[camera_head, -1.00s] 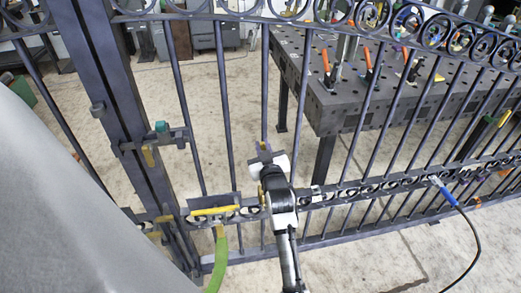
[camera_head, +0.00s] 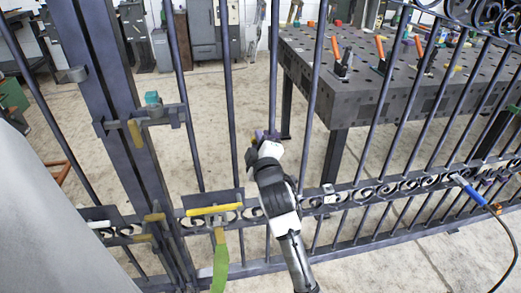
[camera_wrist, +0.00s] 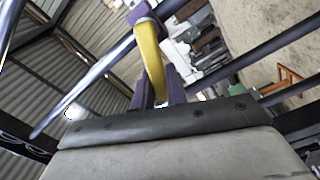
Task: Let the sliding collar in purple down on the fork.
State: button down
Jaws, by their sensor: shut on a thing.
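The purple sliding collar (camera_wrist: 142,12) shows at the top of the wrist view, by a gate bar. A curved yellow handle (camera_wrist: 152,62) comes from it toward my gripper. My gripper (camera_wrist: 158,88) is shut on this handle, its dark purple fingers on either side. In the head view my gripper (camera_head: 262,140) is at an upright bar of the gate, above the scrolled rail. Only a bit of purple (camera_head: 264,134) shows there. I cannot make out the fork; my arm covers part of the rail below the gripper.
The dark gate (camera_head: 228,100) stands across the view. Left of my arm are a latch (camera_head: 150,118) with a teal piece and a yellow bar (camera_head: 215,210) above a green strip (camera_head: 220,268). A blue-handled tool (camera_head: 468,190) with a cable is at right. A perforated table (camera_head: 400,85) stands behind.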

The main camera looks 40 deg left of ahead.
jog(key=shift+s+a+f+n+b, duration=0.1)
jog(key=shift+f+n+b, duration=0.2)
jog(key=shift+n+b, duration=0.45)
jog(key=shift+a+f+n+b, duration=0.1)
jog(key=shift+f+n+b, duration=0.2)
jog(key=shift+n+b, duration=0.4)
jog(key=c, duration=1.4)
grip_release()
jog(key=shift+s+d, duration=0.1)
jog(key=shift+d, duration=0.05)
